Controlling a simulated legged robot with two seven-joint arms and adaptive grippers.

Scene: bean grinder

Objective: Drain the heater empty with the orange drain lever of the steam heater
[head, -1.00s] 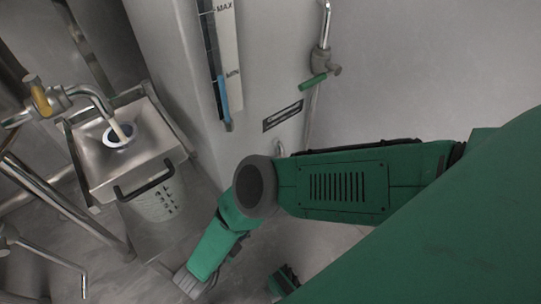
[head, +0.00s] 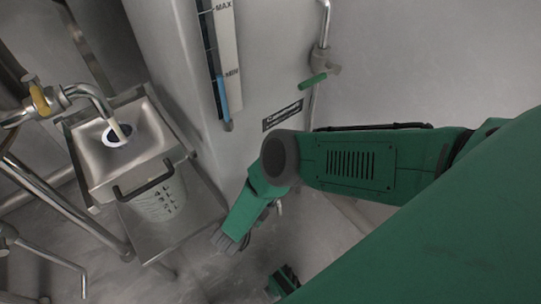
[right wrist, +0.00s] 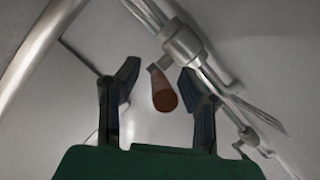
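The steam heater (head: 265,60) is the tall grey body with a level gauge (head: 222,60). Its blue column tops out near the MIN mark. In the right wrist view the orange-brown drain lever (right wrist: 163,92) points its round end at the camera. My right gripper (right wrist: 158,78) is open around it, one finger on each side, with visible gaps. The lever is joined to a grey metal valve and pipe (right wrist: 185,45). In the head view my right arm reaches low beside the heater and hides the lever; its fingers are not clear there. My left gripper is not seen.
A green-handled valve (head: 313,81) sits on the pipe right of the gauge. Pipes run close to my right gripper.

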